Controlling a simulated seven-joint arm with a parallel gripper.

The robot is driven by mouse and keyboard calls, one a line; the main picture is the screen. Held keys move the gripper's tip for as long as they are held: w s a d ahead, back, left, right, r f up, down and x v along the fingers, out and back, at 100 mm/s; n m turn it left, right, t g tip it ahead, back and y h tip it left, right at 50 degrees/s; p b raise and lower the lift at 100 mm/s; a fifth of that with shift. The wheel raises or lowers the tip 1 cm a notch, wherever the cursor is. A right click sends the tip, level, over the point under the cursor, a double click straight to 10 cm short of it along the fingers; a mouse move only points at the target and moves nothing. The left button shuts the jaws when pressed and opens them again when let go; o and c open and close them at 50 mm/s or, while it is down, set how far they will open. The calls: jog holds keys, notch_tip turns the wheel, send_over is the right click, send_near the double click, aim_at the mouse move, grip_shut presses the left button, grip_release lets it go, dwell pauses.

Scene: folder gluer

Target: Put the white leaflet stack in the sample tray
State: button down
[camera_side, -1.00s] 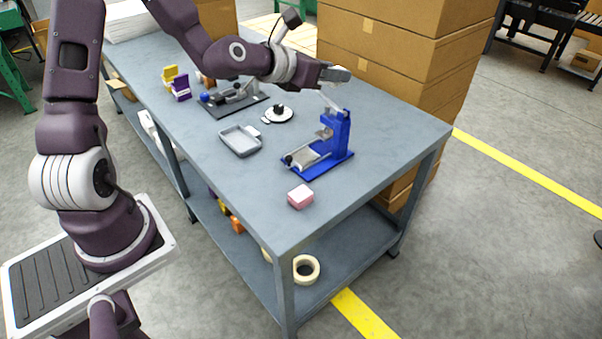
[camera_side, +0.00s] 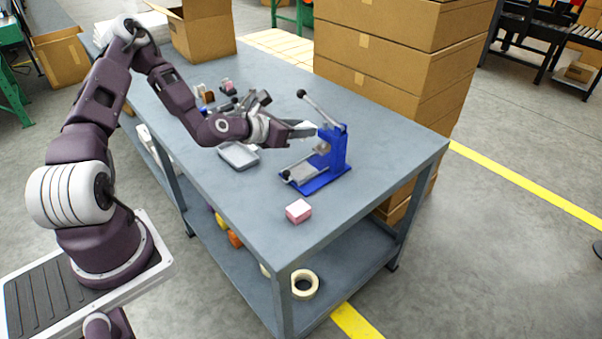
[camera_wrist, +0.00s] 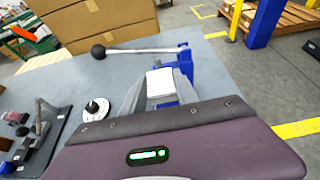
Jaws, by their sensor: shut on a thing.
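My gripper (camera_side: 306,130) is shut on the white leaflet stack (camera_wrist: 160,82), which shows between the fingertips in the wrist view. In the side view the gripper is above the table, just left of the blue press (camera_side: 334,148). The press also shows beyond the stack in the wrist view (camera_wrist: 186,62). The sample tray, a shallow grey tray (camera_side: 226,152), lies on the table to the left of the gripper and is partly hidden by my arm. I cannot make out anything in its visible part.
The press lever (camera_side: 318,106) slants up left to a black knob, close above my gripper. A pink block (camera_side: 298,211) lies near the front table edge (camera_side: 345,218). A round black-and-white item (camera_wrist: 96,108) and a dark tool plate (camera_wrist: 35,140) are at left. Cardboard boxes (camera_side: 385,75) stand behind.

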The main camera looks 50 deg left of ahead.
aim_at(297, 174)
jog(key=shift+s+a+f, duration=0.1)
jog(key=shift+s+f, duration=0.1)
jog(key=shift+f, duration=0.45)
jog(key=shift+s+a+f, duration=0.1)
jog(key=shift+s+f, duration=0.1)
jog(key=shift+f, duration=0.4)
notch_tip(297, 174, down, 10)
jog(key=shift+r, duration=0.2)
jog(key=shift+f, duration=0.1)
